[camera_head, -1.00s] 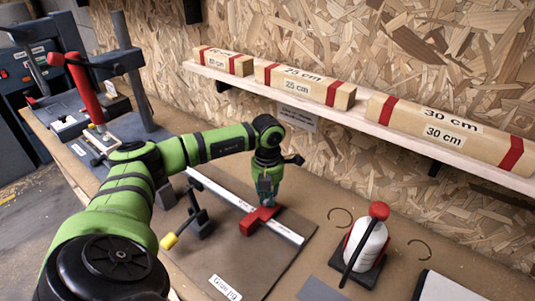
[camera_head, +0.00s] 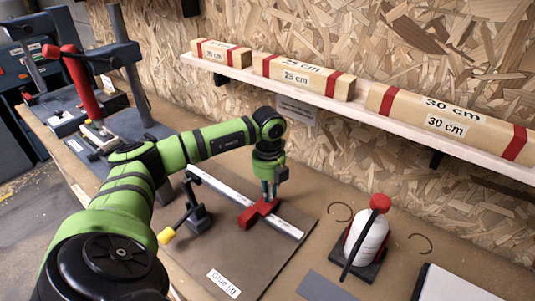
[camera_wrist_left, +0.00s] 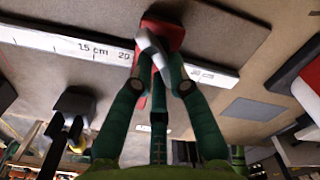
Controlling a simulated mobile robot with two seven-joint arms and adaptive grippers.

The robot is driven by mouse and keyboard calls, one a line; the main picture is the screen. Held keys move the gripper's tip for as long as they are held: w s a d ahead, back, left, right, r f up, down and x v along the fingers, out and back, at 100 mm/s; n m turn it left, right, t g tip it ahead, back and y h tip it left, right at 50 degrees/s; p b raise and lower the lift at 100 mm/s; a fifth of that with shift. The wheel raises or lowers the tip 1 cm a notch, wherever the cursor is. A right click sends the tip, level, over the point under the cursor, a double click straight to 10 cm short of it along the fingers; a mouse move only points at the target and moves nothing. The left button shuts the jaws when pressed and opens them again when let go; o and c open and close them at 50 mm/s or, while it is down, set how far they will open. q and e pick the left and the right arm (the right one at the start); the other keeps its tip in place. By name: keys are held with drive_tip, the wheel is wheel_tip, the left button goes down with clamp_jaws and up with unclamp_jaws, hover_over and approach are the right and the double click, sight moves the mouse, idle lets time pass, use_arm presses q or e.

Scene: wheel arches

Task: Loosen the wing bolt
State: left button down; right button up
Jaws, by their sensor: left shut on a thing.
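The wing bolt (camera_wrist_left: 152,48) shows pale grey in the left wrist view, on top of a red stop block (camera_head: 258,212). The red block sits on a white ruler bar (camera_head: 222,188) with centimetre marks; it also shows in the wrist view (camera_wrist_left: 170,33). My left gripper (camera_wrist_left: 158,72) points down at the red block, its green fingers closed around the wing bolt. In the head view the left gripper (camera_head: 268,192) hides the bolt. My right gripper is in neither view.
The bar lies on a brown board labelled "Glue jig" (camera_head: 250,258). A clamp with a yellow-tipped handle (camera_head: 190,218) stands left of the gripper. A white bottle with a red cap (camera_head: 370,240) stands to the right. A shelf with wooden blocks (camera_head: 305,78) runs along the back.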

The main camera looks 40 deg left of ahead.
use_arm(q)
drive_tip(key=n, duration=0.5)
drive_tip(key=shift+w+d+f+n, duration=0.1)
drive_tip(key=shift+d+n, duration=0.15)
drive_tip(key=shift+n, duration=0.05)
drive_tip(key=n, duration=0.5)
drive_tip(key=shift+w+d, duration=0.15)
drive_tip(key=shift+f+n, duration=0.1)
drive_tip(key=shift+n, duration=0.2)
drive_tip(key=c, duration=1.2)
unclamp_jaws()
drive_tip(key=shift+w, duration=0.1)
